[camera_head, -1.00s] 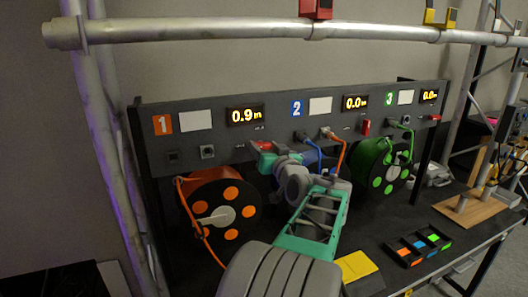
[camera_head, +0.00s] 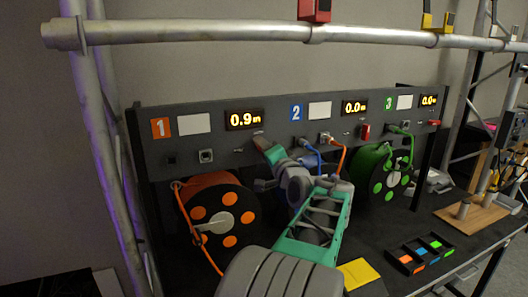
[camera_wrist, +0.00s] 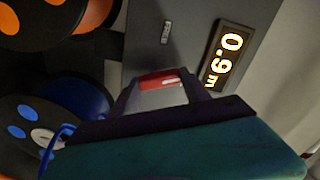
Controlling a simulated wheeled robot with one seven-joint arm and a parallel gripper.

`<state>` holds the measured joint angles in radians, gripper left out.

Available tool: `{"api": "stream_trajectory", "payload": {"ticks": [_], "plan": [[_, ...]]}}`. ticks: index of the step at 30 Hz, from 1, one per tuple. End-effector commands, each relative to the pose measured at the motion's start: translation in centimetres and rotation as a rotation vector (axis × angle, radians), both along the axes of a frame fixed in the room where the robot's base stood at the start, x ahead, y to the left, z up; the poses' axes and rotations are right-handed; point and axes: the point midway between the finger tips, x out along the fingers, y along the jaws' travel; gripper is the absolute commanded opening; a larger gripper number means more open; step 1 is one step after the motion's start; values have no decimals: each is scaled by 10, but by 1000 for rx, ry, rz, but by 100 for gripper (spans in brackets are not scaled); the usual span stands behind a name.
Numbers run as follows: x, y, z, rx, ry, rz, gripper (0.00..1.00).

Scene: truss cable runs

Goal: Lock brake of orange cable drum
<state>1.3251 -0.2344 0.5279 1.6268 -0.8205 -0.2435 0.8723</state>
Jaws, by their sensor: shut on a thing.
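The orange cable drum (camera_head: 215,217) sits under the panel section marked 1 (camera_head: 161,128), with its orange cable hanging at the left. The display (camera_head: 243,119) above it reads 0.9 m. My gripper (camera_head: 263,143) is at the panel just below and right of that display. In the wrist view my gripper (camera_wrist: 160,95) is shut on a small red brake lever (camera_wrist: 160,79); part of the red shows between the fingers. The lever is hidden by my gripper in the head view, so its exact angle cannot be told.
A blue drum (camera_wrist: 82,94) is partly hidden behind my arm. The green drum (camera_head: 386,172) stands to the right. Orange and blue cables plug in close to the right of my gripper. A metal tube (camera_head: 200,31) crosses above the panel. A yellow pad (camera_head: 358,274) lies in front.

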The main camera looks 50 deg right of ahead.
Motion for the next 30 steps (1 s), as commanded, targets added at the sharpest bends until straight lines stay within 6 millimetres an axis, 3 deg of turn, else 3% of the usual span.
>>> {"api": "stream_trajectory", "payload": {"ticks": [15, 30], "plan": [[-1, -2, 1, 325, -192, 0, 14], [-1, -2, -1, 399, -237, 0, 14]]}}
